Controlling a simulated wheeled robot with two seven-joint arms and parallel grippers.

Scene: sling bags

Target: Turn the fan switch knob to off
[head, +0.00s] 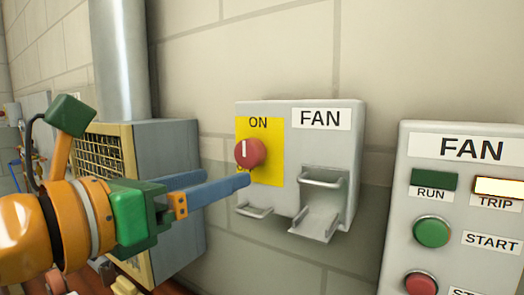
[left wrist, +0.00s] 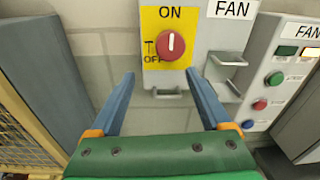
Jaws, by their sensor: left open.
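The red fan switch knob (head: 249,153) sits on a yellow plate (head: 273,163) on the grey fan switch box (head: 351,150). Its white mark points up to the ON label; the OFF label is lower left of it in the left wrist view. The knob (left wrist: 171,46) also shows there, above and ahead of my fingertips. My left gripper (head: 228,178) is open, with blue fingers pointing at the box, just below the knob in the head view. Its fingers (left wrist: 160,75) are spread apart with nothing between them. My right gripper is not in view.
A grey FAN panel (head: 470,205) with RUN and lit TRIP indicators and green and red buttons is at right. Metal brackets (head: 318,205) stick out from the box's lower front. A grey cabinet with yellow mesh (head: 168,165) stands at left, near my arm.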

